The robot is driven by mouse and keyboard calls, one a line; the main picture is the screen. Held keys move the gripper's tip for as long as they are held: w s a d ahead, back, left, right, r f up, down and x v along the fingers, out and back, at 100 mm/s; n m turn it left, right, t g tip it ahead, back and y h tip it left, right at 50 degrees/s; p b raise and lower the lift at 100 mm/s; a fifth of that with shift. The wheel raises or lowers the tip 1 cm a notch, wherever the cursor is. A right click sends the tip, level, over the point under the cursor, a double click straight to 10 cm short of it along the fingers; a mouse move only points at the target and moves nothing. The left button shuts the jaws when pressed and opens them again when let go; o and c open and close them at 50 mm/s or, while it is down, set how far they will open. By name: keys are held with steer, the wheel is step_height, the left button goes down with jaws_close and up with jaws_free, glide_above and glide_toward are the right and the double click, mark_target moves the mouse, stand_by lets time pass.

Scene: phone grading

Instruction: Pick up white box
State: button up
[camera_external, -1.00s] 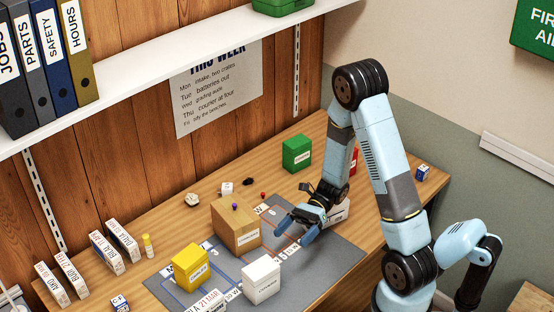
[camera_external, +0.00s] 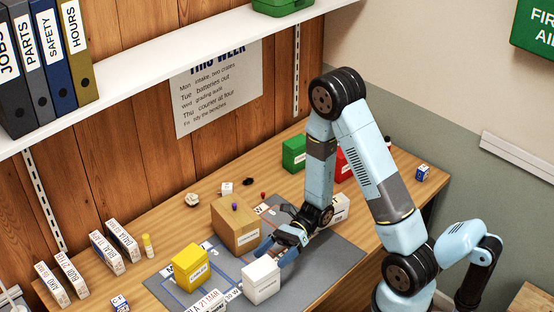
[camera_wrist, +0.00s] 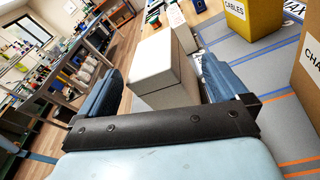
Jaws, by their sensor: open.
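The white box (camera_external: 262,282) stands upright on the grey mat (camera_external: 340,262), near the front edge of the table. My gripper (camera_external: 273,256) is open, just behind and above this box in the outside view. In the wrist view the white box (camera_wrist: 160,66) lies between the two spread blue fingers of my gripper (camera_wrist: 160,72), with the right finger close along its side. I cannot tell whether either finger touches it. The near lower part of the box is hidden by my gripper.
A yellow box (camera_external: 190,267) stands left of the white box, and a cardboard box (camera_external: 236,226) is behind it. Another white box (camera_external: 338,208) stands behind my wrist. Green (camera_external: 295,155) and red (camera_external: 342,166) boxes stand at the back. Upright cartons (camera_external: 104,253) line the left.

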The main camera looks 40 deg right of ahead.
mark_target(264, 266)
steer(key=a, duration=0.2)
steer(key=a+f, duration=0.1)
steer(key=shift+s+a, duration=0.2)
steer(key=shift+s, duration=0.2)
steer(key=shift+a, duration=0.65)
steer(key=c, duration=1.1)
steer(key=shift+c, duration=0.2)
